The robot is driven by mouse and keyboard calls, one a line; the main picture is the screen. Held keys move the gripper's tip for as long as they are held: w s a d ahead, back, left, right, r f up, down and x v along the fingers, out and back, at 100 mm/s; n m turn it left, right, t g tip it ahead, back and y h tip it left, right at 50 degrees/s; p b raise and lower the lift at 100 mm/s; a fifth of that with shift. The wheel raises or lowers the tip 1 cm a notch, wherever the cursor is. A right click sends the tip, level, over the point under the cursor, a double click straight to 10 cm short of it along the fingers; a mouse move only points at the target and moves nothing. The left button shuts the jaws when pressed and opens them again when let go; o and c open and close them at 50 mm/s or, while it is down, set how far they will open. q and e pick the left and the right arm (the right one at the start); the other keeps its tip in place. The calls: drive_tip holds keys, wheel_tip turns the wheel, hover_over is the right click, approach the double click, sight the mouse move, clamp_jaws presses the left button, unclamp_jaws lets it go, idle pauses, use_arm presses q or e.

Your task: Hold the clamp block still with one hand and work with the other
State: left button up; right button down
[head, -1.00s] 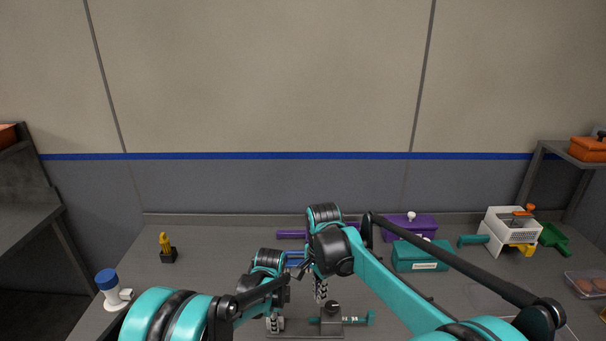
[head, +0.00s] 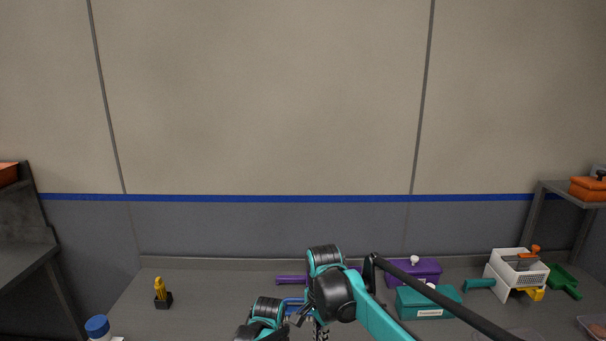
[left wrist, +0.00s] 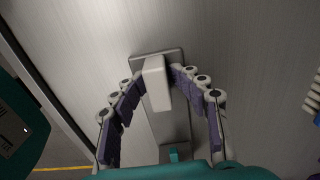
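In the left wrist view, a pale upright block (left wrist: 157,87), which I take to be the clamp block, stands on a grey plate (left wrist: 176,54). A small teal part (left wrist: 174,155) shows at the lower edge.
A teal box (head: 426,303) and a purple box (head: 414,269) stand behind my right arm. A white basket (head: 519,268) and a green scoop (head: 565,281) are at the right. A yellow item in a black holder (head: 162,293) and a blue-capped bottle (head: 97,326) are at the left.

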use_arm(q)
wheel_tip(320, 180, up, 12)
drive_tip(key=s+a+r+n+t, duration=0.2)
drive_tip(key=s+a+r+n, duration=0.1)
drive_tip(key=s+r+n, duration=0.15)
use_arm(e)
drive_tip(key=s+d+r+n+t, duration=0.3)
drive_tip(key=s+d+r+n, duration=0.2)
drive_tip(key=s+d, duration=0.4)
use_arm(q)
drive_tip(key=s+a+n+t, duration=0.2)
drive_tip(key=s+a+n, duration=0.1)
drive_tip(key=s+n, duration=0.3)
drive_tip(key=s+a+n+t, duration=0.3)
drive_tip(key=s+n, duration=0.4)
drive_tip(key=s, duration=0.4)
drive_tip(key=shift+s+a, duration=0.25)
drive_tip(key=shift+a, duration=0.1)
use_arm(e)
drive_tip(key=s+d+f+n+t, duration=0.2)
drive_tip(key=s+n, duration=0.1)
drive_tip(key=s, duration=0.3)
drive_tip(key=s+d+f+n+t, duration=0.2)
drive_tip(key=s+n, duration=0.2)
drive_tip(key=s, duration=0.1)
drive_tip(key=shift+s+d+f, duration=0.25)
drive_tip(key=shift+s, duration=0.1)
